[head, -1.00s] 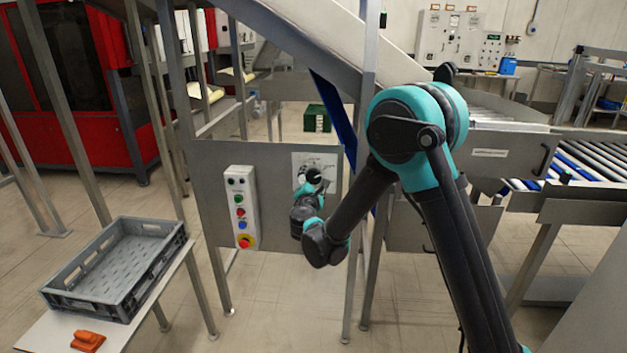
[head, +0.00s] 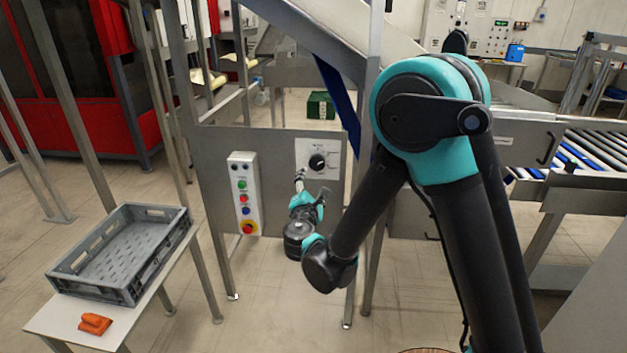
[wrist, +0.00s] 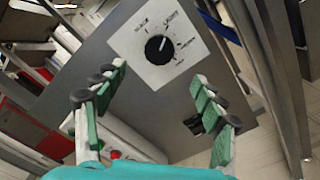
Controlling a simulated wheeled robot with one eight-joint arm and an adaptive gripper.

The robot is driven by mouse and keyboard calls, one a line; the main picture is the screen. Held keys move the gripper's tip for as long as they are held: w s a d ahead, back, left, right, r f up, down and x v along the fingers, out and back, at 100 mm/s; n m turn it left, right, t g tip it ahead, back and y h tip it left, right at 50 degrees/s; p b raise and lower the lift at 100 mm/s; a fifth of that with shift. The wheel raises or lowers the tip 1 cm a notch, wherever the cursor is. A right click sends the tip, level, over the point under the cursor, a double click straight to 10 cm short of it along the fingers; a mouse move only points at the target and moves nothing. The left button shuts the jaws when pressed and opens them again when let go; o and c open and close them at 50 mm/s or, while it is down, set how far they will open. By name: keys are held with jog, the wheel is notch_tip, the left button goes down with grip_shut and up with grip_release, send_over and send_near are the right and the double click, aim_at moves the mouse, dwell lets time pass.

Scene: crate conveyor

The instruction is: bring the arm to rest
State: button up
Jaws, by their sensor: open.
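My gripper (head: 299,183) is in front of the grey machine panel, just below the white dial plate (head: 318,159) with its black knob (head: 317,162). In the wrist view my gripper (wrist: 160,108) shows its two fingers spread apart with nothing between them. The black knob (wrist: 159,49) is beyond the fingertips there, apart from them, its pointer turned toward the upper right. My arm bends down from a high elbow to the wrist, and the wrist hides part of the panel.
A control box with coloured buttons (head: 244,193) is on the panel left of my gripper. A grey crate (head: 70,282) and an orange object (head: 95,324) are on a table at lower left. A roller conveyor (head: 590,150) stands at right. Steel posts stand close by my arm.

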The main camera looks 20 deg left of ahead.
dwell(0.4)
jog(key=w+d+f+m+g+h, duration=0.1)
jog(key=w+d+m+g+h, duration=0.3)
jog(key=d, duration=0.7)
jog(key=s+d+f+m+h, duration=0.15)
jog(key=d+m, duration=0.35)
jog(key=d, duration=0.6)
jog(key=w+d+f+m+g+h, duration=0.2)
jog(key=d+m, duration=0.3)
jog(key=d, duration=0.6)
jog(key=s+d+f+m+g, duration=0.25)
jog(key=s+d+m, duration=0.2)
jog(key=d, duration=0.25)
jog(key=s+d+f+m+g, duration=0.2)
jog(key=s+d+m+g, duration=0.1)
jog(key=s+d, duration=0.3)
jog(key=s+d+f+m+g+y, duration=0.1)
jog(key=s+d+f+m+y, duration=0.1)
jog(key=s+m, duration=0.5)
jog(key=s+f+y, duration=0.1)
jog(key=s, duration=0.2)
jog(key=shift+s+d+g, duration=0.15)
jog(key=shift+g, duration=0.2)
